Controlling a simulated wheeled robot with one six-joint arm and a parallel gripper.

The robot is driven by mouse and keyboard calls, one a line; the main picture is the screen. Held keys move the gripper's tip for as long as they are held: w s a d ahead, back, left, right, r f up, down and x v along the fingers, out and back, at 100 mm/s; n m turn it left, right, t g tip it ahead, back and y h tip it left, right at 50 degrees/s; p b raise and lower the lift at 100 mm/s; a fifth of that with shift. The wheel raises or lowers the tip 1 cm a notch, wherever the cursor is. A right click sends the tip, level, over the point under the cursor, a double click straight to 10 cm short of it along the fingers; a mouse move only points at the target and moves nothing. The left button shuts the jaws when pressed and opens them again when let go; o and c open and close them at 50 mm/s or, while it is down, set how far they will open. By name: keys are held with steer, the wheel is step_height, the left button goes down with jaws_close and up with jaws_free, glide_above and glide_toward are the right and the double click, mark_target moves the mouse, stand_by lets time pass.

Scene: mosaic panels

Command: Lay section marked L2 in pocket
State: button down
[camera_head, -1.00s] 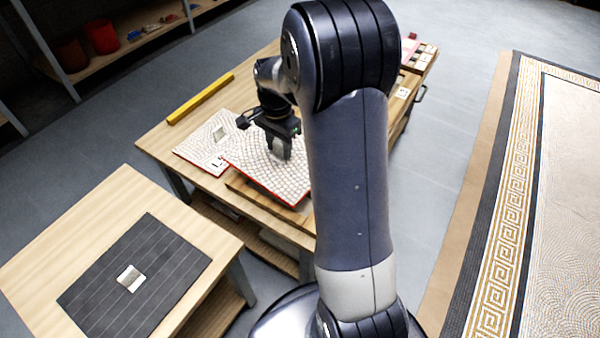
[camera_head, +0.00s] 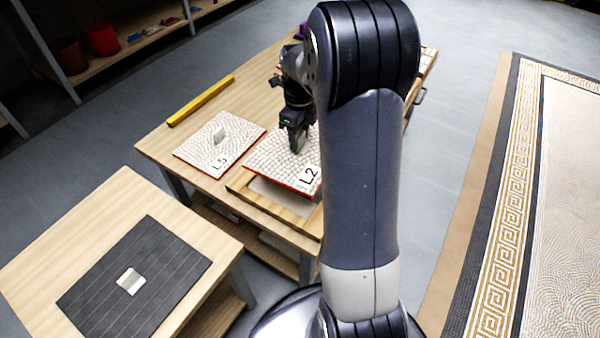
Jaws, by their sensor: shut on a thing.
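The section marked L2 (camera_head: 270,172) is a white mosaic panel with a red edge. My gripper (camera_head: 297,150) is shut on it near its middle; the grip point itself is partly hidden by the fingers. The panel hangs above a wooden frame (camera_head: 243,190) on the workbench, and its right part is hidden behind my arm. The frame's pale inside (camera_head: 285,198) shows below the panel's front edge. Whether the panel touches the frame I cannot tell.
Another mosaic panel, marked L5 (camera_head: 195,150), lies on the bench just left, with an upright handle. A yellow bar (camera_head: 200,100) lies at the back left. A lower table (camera_head: 105,210) with a dark mat (camera_head: 165,265) stands at the front left.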

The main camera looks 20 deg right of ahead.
mark_target(300, 148)
steer(key=shift+d+f+m, duration=0.15)
steer(key=shift+m, duration=0.15)
step_height(300, 148, down, 10)
steer(key=b, duration=0.3)
steer(key=shift+r, duration=0.2)
steer(key=c, duration=0.8)
jaws_free()
steer(key=shift+c, duration=0.2)
steer(key=shift+r, duration=0.1)
step_height(300, 148, up, 12)
steer(key=p, duration=0.3)
step_height(300, 148, down, 12)
steer(key=b, duration=0.3)
steer(key=shift+r+p, duration=0.7)
steer(key=shift+r, duration=1.7)
